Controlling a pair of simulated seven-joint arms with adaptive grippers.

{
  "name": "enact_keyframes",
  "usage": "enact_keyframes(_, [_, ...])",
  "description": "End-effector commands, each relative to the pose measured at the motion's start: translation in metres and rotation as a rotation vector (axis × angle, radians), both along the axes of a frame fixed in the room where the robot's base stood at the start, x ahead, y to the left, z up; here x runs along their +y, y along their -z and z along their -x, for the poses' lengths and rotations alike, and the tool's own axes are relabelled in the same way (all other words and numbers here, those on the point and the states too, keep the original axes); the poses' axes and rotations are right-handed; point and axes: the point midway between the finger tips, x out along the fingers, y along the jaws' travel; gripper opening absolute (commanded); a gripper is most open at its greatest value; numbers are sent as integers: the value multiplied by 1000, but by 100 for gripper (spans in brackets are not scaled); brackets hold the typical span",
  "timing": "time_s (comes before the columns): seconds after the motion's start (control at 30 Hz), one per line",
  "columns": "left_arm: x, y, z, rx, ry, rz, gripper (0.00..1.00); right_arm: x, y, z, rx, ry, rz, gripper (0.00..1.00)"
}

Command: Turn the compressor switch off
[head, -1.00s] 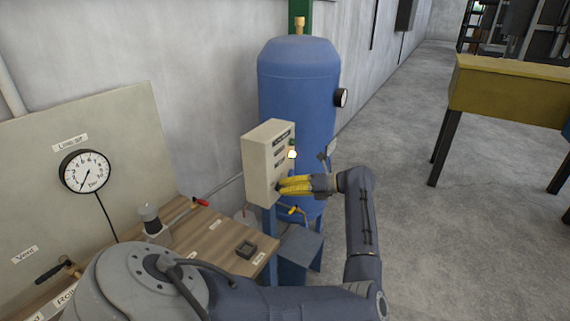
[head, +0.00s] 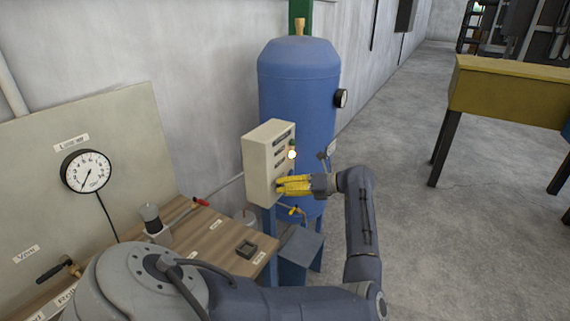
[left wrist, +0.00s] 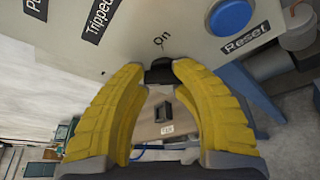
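The compressor control box (head: 262,166) is a beige box in front of the blue tank. The compressor switch (left wrist: 159,73) is a small black knob on its face, with an "On" label beside it in the left wrist view. My left gripper (head: 280,186) has yellow fingers and reaches the lower part of the box face from the right. In the left wrist view the left gripper (left wrist: 160,68) has one fingertip on each side of the knob, with little or no gap. The fingers hide the knob in the head view. My right gripper is not in view.
A blue Reset button (left wrist: 231,16) is close to the right finger. A lamp (head: 292,154) glows on the box. The blue tank (head: 298,85) stands behind it. A wooden bench (head: 215,235) is at left, with a gauge (head: 86,171) above.

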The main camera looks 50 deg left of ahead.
Motion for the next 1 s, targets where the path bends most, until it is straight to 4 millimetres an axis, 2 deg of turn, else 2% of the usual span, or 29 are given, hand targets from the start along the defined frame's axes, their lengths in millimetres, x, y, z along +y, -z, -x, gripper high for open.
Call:
enact_keyframes(0.1, [2,-1,-3,-2,7,-1,65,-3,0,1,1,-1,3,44])
enact_keyframes(0.53, [-6,-1,-7,-2,7,3,65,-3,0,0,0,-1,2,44])
enact_keyframes(1.0, [-66,-23,-49,-3,8,2,65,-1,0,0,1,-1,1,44])
